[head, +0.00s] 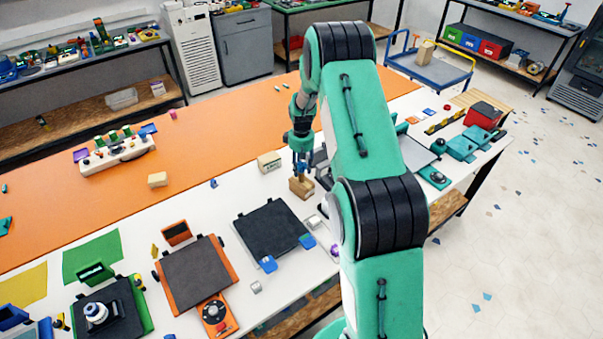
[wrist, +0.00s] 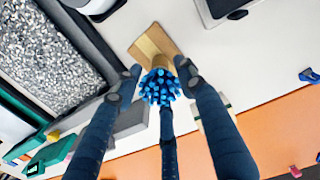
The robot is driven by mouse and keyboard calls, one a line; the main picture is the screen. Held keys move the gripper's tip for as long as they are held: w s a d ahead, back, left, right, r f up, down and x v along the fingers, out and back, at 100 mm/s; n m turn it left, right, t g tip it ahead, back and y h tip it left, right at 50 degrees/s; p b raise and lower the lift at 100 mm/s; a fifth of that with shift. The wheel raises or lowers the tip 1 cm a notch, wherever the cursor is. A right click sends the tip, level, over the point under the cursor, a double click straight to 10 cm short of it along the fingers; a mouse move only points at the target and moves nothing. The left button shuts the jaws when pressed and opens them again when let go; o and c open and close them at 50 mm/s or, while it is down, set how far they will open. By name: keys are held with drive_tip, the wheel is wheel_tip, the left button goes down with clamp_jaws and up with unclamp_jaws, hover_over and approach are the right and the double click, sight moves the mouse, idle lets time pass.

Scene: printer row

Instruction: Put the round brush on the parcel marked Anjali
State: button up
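The round brush (wrist: 160,86) has blue bristles facing the wrist camera and a tan body below them. It stands upright over a brown wooden-looking block or parcel (wrist: 152,43), which also shows in the head view (head: 301,188). It appears to rest on it, but the contact is hidden. My gripper (wrist: 158,70) has its fingers around the brush, with a visible gap at the left finger. It looks open. In the head view my gripper (head: 302,163) is just above that block. A pale parcel with dark marking (head: 269,162) lies to its left; I cannot read the name.
A dark printer bed (head: 272,232) is in front, and an orange-framed printer (head: 198,272) is left of that. A tray of grey granules (wrist: 48,50) is close beside my gripper. The orange strip is mostly clear.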

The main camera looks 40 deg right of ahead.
wheel_tip(320, 180, up, 8)
drive_tip(key=shift+r, duration=0.1)
idle(0.7)
drive_tip(key=shift+a+r, duration=0.2)
drive_tip(key=shift+r, duration=0.15)
drive_tip(key=s+a+r+t, duration=0.1)
drive_tip(key=s+a+r, duration=0.4)
drive_tip(key=r, duration=0.4)
drive_tip(key=s+a+r+m+t, duration=0.1)
drive_tip(key=s+a+r, duration=0.3)
drive_tip(key=a+r, duration=0.4)
drive_tip(key=s+a+r+t, duration=0.1)
drive_tip(key=s+a+r, duration=0.35)
drive_tip(key=r, duration=0.55)
drive_tip(key=s+a+r+t, duration=0.1)
drive_tip(key=s+a, duration=0.3)
drive_tip(key=s, duration=0.5)
drive_tip(key=s+a+r, duration=0.3)
drive_tip(key=s+a, duration=0.2)
drive_tip(key=s, duration=0.4)
drive_tip(key=s+a+r+m+t, duration=0.1)
drive_tip(key=s+a+r, duration=0.2)
drive_tip(key=s, duration=0.7)
drive_tip(key=shift+a+t, duration=0.3)
drive_tip(key=shift+a, duration=0.75)
